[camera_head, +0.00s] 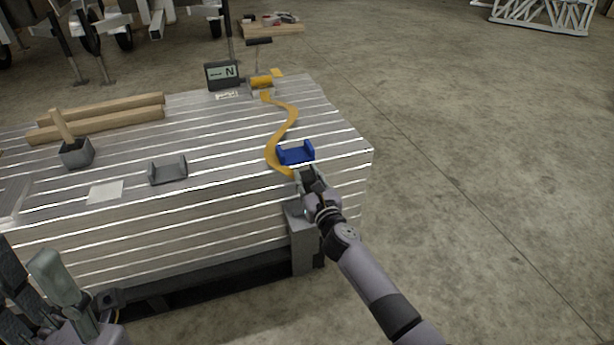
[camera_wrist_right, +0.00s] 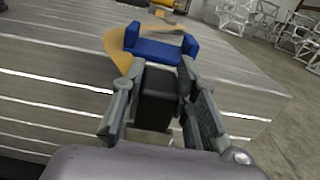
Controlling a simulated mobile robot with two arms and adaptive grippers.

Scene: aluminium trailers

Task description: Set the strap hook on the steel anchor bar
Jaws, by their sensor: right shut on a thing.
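A yellow strap (camera_head: 292,122) runs in a curve over the slatted metal bench (camera_head: 225,150) from a yellow roller device (camera_head: 261,82) at the back to my right gripper (camera_head: 306,178). My right gripper, also in the right wrist view (camera_wrist_right: 160,105), is shut on a dark block-like piece (camera_wrist_right: 157,98) at the strap's near end, which I take as the strap hook. Its exact shape is hidden between the fingers. It is at the bench's front right edge. I cannot make out the steel anchor bar. My left gripper (camera_head: 55,280) is at the lower left, partly cut off.
A blue U-shaped cradle (camera_head: 295,154) sits just beyond my right gripper. A grey cradle (camera_head: 168,171), a mallet (camera_head: 75,150), wooden beams (camera_head: 110,117) and a small display (camera_head: 222,75) stand on the bench.

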